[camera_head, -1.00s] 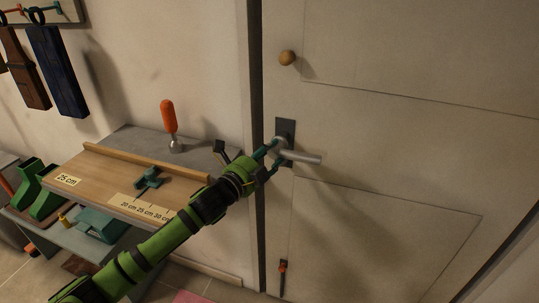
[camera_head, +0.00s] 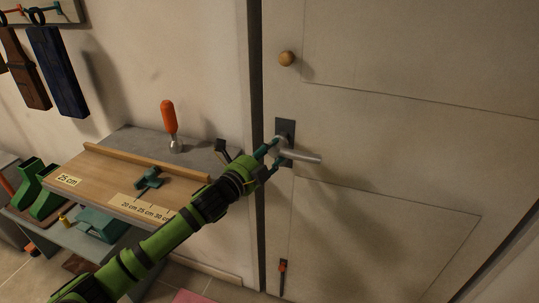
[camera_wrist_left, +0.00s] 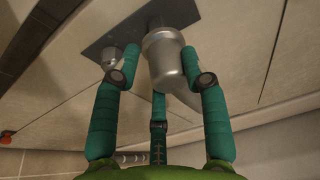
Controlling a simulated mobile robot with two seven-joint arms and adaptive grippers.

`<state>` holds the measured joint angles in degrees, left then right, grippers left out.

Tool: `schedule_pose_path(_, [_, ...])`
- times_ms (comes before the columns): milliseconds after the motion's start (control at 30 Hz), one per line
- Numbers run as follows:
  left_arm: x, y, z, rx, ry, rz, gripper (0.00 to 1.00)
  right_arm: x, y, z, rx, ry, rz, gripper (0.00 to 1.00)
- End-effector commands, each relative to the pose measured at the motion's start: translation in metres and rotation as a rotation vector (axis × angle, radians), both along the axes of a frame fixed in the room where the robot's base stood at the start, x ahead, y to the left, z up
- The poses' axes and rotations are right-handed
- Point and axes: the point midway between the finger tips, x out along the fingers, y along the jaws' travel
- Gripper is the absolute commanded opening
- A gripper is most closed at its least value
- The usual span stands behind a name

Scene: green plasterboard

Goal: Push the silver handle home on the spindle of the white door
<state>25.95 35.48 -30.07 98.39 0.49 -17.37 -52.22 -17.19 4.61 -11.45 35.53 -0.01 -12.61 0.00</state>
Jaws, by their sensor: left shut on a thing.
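The silver handle (camera_head: 305,157) is at the dark plate (camera_head: 286,128) on the white door (camera_head: 400,130), its lever pointing right. My left gripper (camera_head: 274,153) is shut on the handle's hub end. In the left wrist view, the teal fingers (camera_wrist_left: 160,68) sit around the silver handle (camera_wrist_left: 165,58), in front of the dark plate (camera_wrist_left: 120,42). My right gripper is not in view.
A small silver round piece (camera_wrist_left: 112,56) sits on the plate beside the handle. A round wooden knob (camera_head: 287,58) is higher on the door. A workbench (camera_head: 130,175) with an orange-handled tool (camera_head: 169,120) stands left. The door's right side is clear.

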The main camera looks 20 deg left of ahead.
Motion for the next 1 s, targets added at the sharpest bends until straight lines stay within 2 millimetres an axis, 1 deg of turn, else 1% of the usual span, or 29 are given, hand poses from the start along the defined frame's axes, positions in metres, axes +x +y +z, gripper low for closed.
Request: schedule_pose_path(1000, [0.031, -0.001, 0.0, -0.001, -0.001, 0.0, 0.08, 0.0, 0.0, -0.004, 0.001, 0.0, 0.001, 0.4])
